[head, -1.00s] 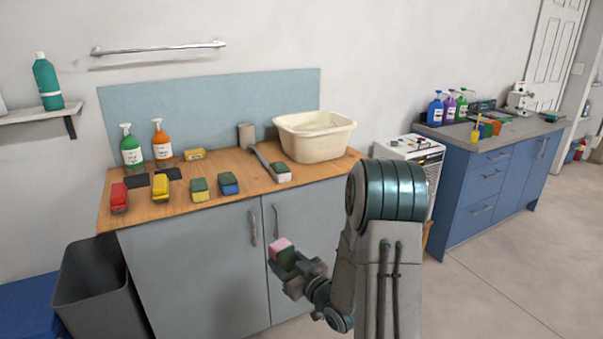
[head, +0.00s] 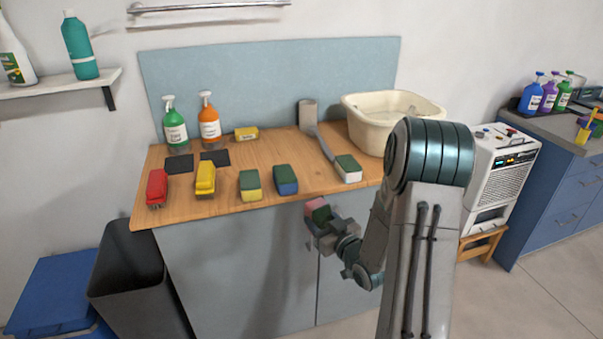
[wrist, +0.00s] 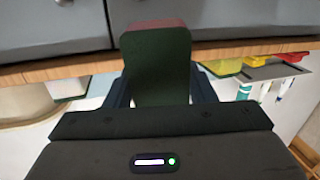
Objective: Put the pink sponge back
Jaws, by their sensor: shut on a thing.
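The pink sponge, pink on one face and dark green on the other, is in my gripper (head: 326,224) in front of the cabinet, just below the counter's front edge in the head view (head: 314,206). In the wrist view the sponge (wrist: 157,65) shows its dark green side, upright between the two fingers of my gripper (wrist: 160,90). My gripper is shut on it. On the wooden counter (head: 225,187) stand a yellow-green sponge (head: 250,186), a blue-green sponge (head: 286,180) and a white-green sponge (head: 348,169), in a row with gaps.
A red brush (head: 157,188) and a yellow brush (head: 205,179) stand left of the sponges. Behind are two spray bottles (head: 175,128), a yellow box (head: 246,134), a grey long-handled tool (head: 309,116) and a cream basin (head: 372,120). A dark bin (head: 130,285) stands at left.

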